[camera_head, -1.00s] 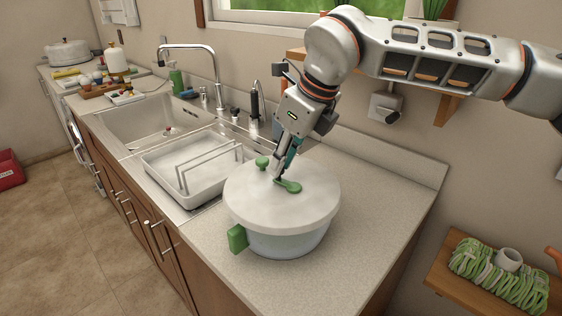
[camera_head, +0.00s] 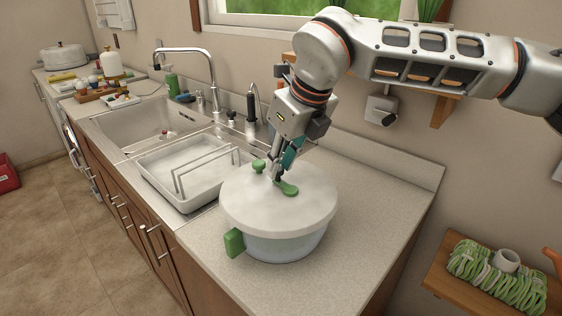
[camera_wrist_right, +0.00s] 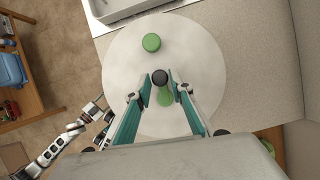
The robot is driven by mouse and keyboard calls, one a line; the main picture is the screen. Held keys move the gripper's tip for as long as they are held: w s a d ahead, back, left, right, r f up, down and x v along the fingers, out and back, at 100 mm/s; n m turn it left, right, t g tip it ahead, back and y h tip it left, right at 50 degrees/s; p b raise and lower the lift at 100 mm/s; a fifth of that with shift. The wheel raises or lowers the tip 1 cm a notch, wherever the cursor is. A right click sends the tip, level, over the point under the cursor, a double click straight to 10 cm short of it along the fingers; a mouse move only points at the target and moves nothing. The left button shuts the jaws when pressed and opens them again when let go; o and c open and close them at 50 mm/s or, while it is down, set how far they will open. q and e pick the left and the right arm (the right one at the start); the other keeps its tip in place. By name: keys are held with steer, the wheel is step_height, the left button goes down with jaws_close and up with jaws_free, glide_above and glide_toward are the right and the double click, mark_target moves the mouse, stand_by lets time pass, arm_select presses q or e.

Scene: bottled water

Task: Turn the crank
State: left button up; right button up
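The crank (camera_head: 287,188) is a green arm on the round white lid (camera_head: 245,205) of a pot-like container (camera_head: 285,246). The wrist view shows the crank's green arm (camera_wrist_right: 165,98) and a dark knob (camera_wrist_right: 160,77) at its end. My right gripper (camera_head: 275,178) reaches down from above to the crank. In the wrist view the fingers of my right gripper (camera_wrist_right: 161,85) stand on either side of the knob, partly closed; whether they touch it is unclear. My left arm shows small and partly hidden at the wrist view's lower left; its finger state is unclear.
A white dish rack tray (camera_head: 160,187) and the sink (camera_head: 130,130) lie left. Counter (camera_head: 385,185) to the right is clear.

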steer(key=shift+o, duration=0.5)
steer(key=shift+r, duration=0.15)
steer(key=v, duration=1.1)
steer(key=shift+s+r, duration=0.15)
steer(key=shift+r, duration=0.2)
steer(key=shift+d, duration=0.2)
